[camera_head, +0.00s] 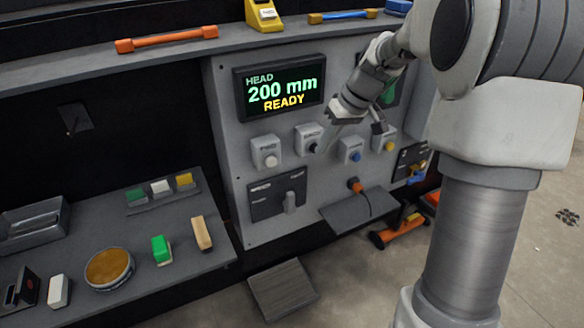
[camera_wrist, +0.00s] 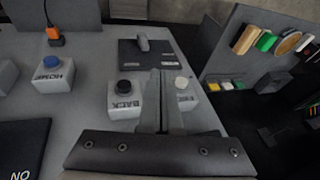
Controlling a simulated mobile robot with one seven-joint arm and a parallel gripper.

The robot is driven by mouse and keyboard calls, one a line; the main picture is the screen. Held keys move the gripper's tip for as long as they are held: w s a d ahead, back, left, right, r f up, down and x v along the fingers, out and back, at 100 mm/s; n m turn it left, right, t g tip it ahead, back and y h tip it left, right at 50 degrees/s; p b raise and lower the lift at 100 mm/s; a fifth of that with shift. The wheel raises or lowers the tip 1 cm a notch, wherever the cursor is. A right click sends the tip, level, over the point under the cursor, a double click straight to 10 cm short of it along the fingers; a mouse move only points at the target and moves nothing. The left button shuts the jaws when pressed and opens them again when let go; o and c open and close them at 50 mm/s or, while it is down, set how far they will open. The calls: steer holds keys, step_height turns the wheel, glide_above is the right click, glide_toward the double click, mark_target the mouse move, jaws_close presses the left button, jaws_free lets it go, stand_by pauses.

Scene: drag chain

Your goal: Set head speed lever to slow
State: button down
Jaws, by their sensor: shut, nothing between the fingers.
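A grey lever (camera_head: 290,202) stands on a dark plate (camera_head: 263,203) low on the left of the grey control panel (camera_head: 235,115). Its labels are too small to read. The lever also shows in the wrist view (camera_wrist: 142,44), at the top middle beyond the buttons. My gripper (camera_head: 321,150) is in front of the panel near the black BACK button, above and right of the lever and apart from it. In the wrist view my gripper's fingers (camera_wrist: 161,74) are together and empty, between the BACK button (camera_wrist: 125,87) and the white button (camera_wrist: 182,84).
A screen (camera_head: 284,86) reads HEAD 200 mm READY. The blue HOME button (camera_head: 355,156) and a yellow button (camera_head: 390,146) sit to the right. An orange plug (camera_head: 354,184) with a cable is below. A side table (camera_head: 205,262) with small items stands at the left.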

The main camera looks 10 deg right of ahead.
mark_target(289, 201)
steer(key=w+d+f+y+b, duration=0.1)
steer(key=w+d+f+b, duration=0.1)
steer(key=f, duration=0.6)
steer(key=w+d+f+y+b, duration=0.1)
steer(key=w+d+f+b, duration=0.1)
steer(key=w+d+f, duration=0.3)
step_height(289, 201, down, 4)
steer(key=shift+w+r+n+y, duration=0.1)
steer(key=shift+w+n+y, duration=0.25)
steer(key=shift+w, duration=0.85)
steer(key=shift+a, duration=0.1)
steer(key=shift+w+a+f+b, duration=0.15)
steer(key=shift+a+f+b, duration=0.2)
steer(key=shift+a+f, duration=1.1)
steer(key=shift+w+a+f+b, duration=0.2)
steer(key=shift+a+f+b, duration=0.2)
steer(key=shift+a+f, duration=1.05)
steer(key=shift+w+a+f+b, duration=0.15)
steer(key=shift+a+f+b, duration=0.2)
steer(key=shift+a+f, duration=1.1)
